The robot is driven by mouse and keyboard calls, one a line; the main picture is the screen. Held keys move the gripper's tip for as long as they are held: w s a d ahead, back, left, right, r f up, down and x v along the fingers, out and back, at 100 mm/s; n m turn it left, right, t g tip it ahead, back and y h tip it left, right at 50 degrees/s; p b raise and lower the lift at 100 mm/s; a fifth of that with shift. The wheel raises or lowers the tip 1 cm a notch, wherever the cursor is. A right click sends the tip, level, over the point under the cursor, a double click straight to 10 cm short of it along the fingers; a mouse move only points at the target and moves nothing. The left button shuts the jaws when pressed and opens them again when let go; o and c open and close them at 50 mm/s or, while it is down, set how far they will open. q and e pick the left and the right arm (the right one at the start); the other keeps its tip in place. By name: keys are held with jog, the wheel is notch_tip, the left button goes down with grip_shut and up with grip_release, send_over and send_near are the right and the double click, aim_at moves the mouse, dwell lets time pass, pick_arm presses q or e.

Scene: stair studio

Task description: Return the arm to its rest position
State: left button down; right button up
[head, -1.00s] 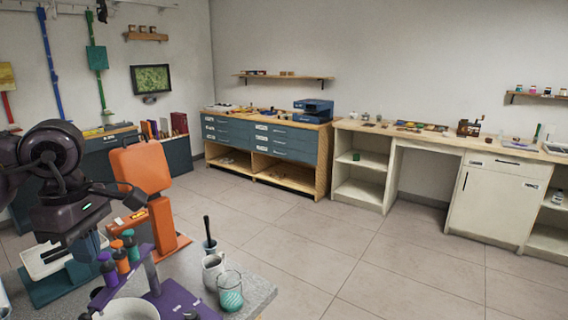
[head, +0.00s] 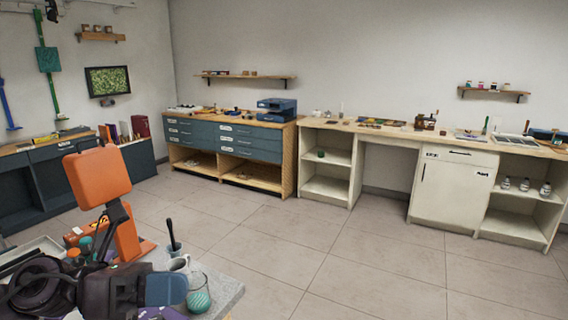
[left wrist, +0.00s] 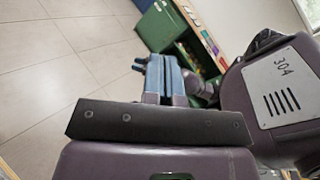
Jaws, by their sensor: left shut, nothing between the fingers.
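My left arm (head: 50,288) lies low at the left of the head view, over the near table. Its gripper (head: 166,289) has blue fingers, points to the right and is shut with nothing in it. In the left wrist view the blue fingers (left wrist: 166,77) are together, with tiled floor and a green cabinet beyond. Part of my own body with the number 304 shows at the right there. My right gripper is in neither view.
Tiled floor (head: 330,260) is clear beyond.

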pick_arm(q)
jog(key=w+a+n+t+y, duration=0.2)
jog(key=n+t, duration=0.6)
jog(key=n, duration=0.1)
jog(key=w+a+n+t+y, duration=0.1)
jog(key=w+a+n+t, duration=0.1)
jog(key=n+t, duration=0.65)
jog(key=a+f+n+y, duration=0.9)
jog(key=n+y, duration=0.4)
jog(key=n, duration=0.4)
jog(key=s+a+f+n+g+y, duration=0.1)
jog(key=s+f+n+g+y, duration=0.1)
jog(key=s+f+n+g, duration=0.3)
jog(key=s+a+f+n+g+y, duration=0.1)
jog(key=s+f+n+g+y, duration=0.2)
jog(key=f, duration=0.5)
jog(key=s+d+f+n+g+h, duration=0.1)
jog(key=s+f+n+g+h, duration=0.1)
jog(key=s+f+g, duration=0.3)
jog(key=s+d+f+n+g+h, duration=0.1)
jog(key=s+d+f+n+g, duration=0.1)
jog(key=s, duration=0.6)
jog(key=w+f+m+t, duration=0.1)
jog(key=w+f+t, duration=0.6)
jog(key=f, duration=0.3)
jog(key=shift+w+f+t+h, duration=0.15)
jog(key=shift+w+t+h, duration=0.15)
jog(key=shift+t+h, duration=0.1)
